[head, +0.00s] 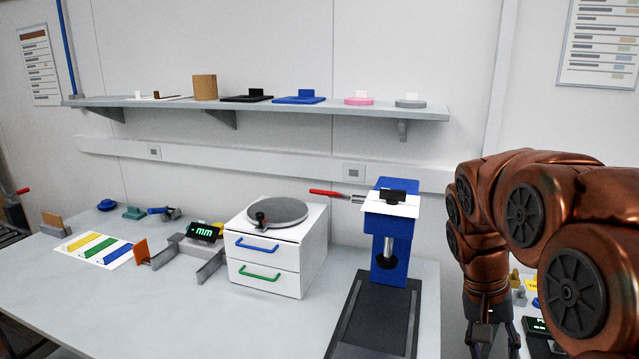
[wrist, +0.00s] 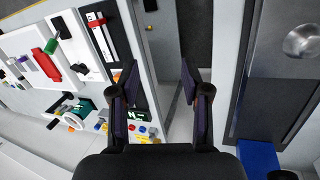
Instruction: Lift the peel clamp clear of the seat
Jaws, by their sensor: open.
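A blue stand (head: 388,222) rises at the back of a dark base plate on the bench in the head view. A black block (head: 393,196) sits on a white sheet (head: 378,207) at its top. A black round-ended piece (head: 386,263) shows low on its bright metal column (head: 389,245). I cannot tell for sure which black part is the peel clamp or which is its seat. My gripper (head: 496,345) hangs to the right of the stand, apart from it. In the wrist view my gripper (wrist: 158,82) is open, with nothing between its fingers.
A white drawer unit (head: 270,262) with a grey round plate (head: 277,211) stands left of the stand. A red-handled tool (head: 328,193) reaches toward the stand's top. A wall shelf (head: 250,107) runs behind. The wrist view shows a red piece (wrist: 47,66) on a white board.

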